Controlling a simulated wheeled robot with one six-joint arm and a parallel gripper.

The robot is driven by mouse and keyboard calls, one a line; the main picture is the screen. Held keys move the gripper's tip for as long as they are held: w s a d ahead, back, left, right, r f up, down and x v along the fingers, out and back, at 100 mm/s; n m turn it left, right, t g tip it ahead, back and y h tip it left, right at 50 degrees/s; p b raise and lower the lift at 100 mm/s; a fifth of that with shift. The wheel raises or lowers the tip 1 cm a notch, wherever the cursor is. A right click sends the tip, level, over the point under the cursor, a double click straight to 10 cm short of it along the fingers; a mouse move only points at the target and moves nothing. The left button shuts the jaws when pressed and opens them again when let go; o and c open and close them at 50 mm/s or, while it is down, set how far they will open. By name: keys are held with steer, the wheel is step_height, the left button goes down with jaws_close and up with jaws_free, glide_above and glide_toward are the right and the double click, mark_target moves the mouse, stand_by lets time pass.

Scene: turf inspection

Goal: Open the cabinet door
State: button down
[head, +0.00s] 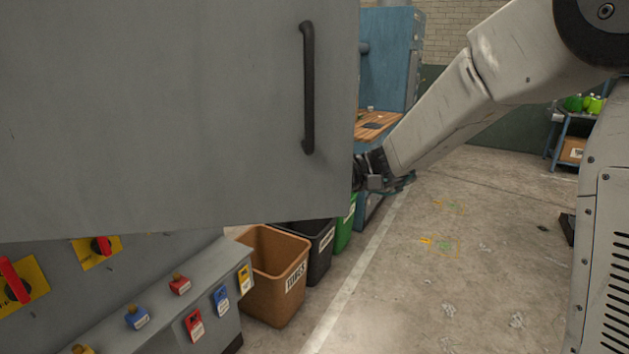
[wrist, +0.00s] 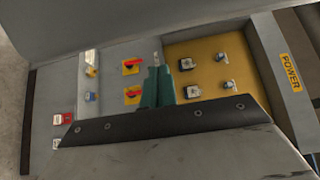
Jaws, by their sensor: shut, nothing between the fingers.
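The grey cabinet door (head: 190,110) fills the upper left of the head view, swung out from the cabinet. Its black vertical handle (head: 308,88) is near the door's right edge. My gripper (head: 375,183) is at the lower right edge of the door, partly hidden behind it, and is not on the handle. In the wrist view my gripper's teal fingers (wrist: 157,75) are together and empty. They point toward a panel with red switches (wrist: 132,66) and a yellow section (wrist: 207,72). Whether the gripper touches the door cannot be told.
Below the door is a grey ledge (head: 170,300) with coloured padlocks and tags. A brown bin (head: 272,275), a black bin (head: 318,250) and a green bin (head: 346,228) stand beside the cabinet. A wooden-topped bench (head: 375,125) is behind. The floor (head: 440,270) on the right is mostly clear.

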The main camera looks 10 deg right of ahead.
mark_target(276, 199)
steer(key=s+a, duration=0.2)
steer(key=s, duration=0.1)
steer(key=shift+s, duration=0.75)
steer(key=shift+s+a, duration=0.1)
steer(key=shift+a, duration=0.05)
